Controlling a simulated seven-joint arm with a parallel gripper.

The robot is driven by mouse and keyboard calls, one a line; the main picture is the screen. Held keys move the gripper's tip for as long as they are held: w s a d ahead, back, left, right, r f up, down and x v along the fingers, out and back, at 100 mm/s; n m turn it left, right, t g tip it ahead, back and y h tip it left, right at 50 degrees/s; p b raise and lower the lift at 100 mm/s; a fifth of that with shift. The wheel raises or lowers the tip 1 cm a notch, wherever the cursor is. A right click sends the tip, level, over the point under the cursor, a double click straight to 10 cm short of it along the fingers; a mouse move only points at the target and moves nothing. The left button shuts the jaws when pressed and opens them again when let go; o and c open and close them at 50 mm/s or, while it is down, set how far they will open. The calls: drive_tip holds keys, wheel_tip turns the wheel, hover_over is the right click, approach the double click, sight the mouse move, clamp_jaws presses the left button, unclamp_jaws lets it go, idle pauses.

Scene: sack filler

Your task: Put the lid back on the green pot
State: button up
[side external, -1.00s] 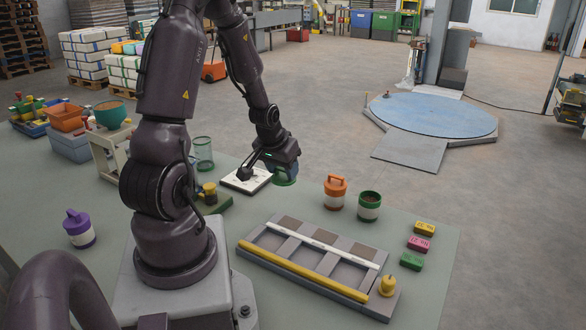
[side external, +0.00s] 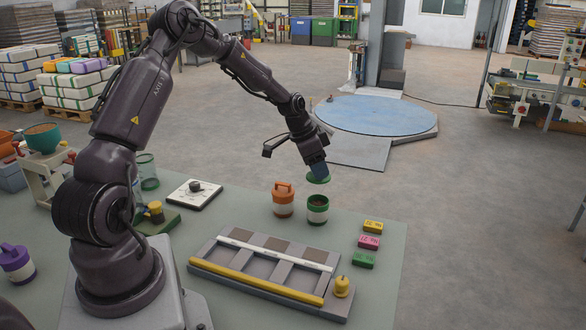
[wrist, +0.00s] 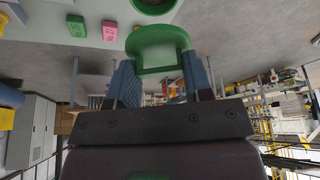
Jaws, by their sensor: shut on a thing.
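The lid looks tilted in the wrist view.
An orange lidded pot (side external: 283,200) stands close left of the green pot. Yellow (side external: 373,226), pink (side external: 369,242) and green (side external: 363,260) blocks lie to the right. A grey tray frame (side external: 262,270) lies in front. A white board (side external: 193,194) lies further left.

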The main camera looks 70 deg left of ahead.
wheel_tip(320, 180, down, 6)
drive_tip(key=shift+f, duration=0.15)
idle(0.6)
drive_tip(key=shift+w+f, duration=0.1)
drive_tip(key=shift+f, duration=0.1)
idle(1.8)
drive_tip(key=o, duration=1.4)
drive_tip(key=shift+r, duration=3.55)
clamp_jaws()
